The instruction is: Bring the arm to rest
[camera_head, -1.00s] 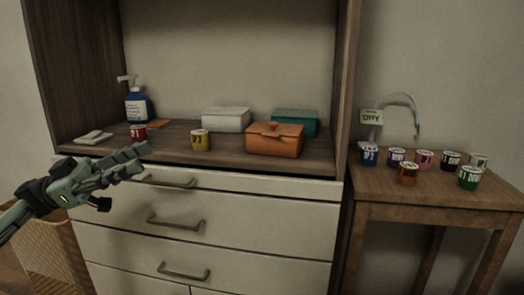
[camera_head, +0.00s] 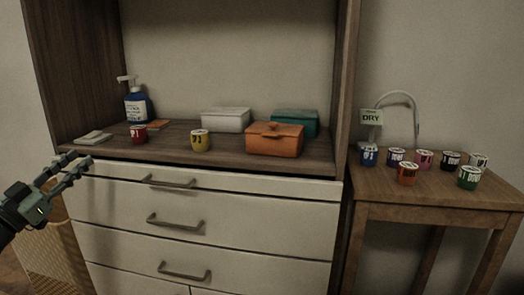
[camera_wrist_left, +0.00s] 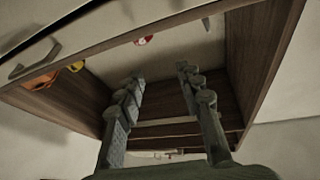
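My left gripper (camera_head: 72,168) is at the left edge of the head view, in front of the cabinet's left front corner and apart from the things on the shelf. In the left wrist view its two fingers (camera_wrist_left: 160,88) stand apart with nothing between them. My right gripper is in neither view.
The cabinet shelf (camera_head: 180,150) holds a red cup (camera_head: 138,134), a yellow cup (camera_head: 200,141), a blue pump bottle (camera_head: 138,106), a folded cloth (camera_head: 93,138) and white (camera_head: 226,120), teal (camera_head: 308,122) and orange (camera_head: 273,141) boxes. Several cups stand on the side table (camera_head: 430,199).

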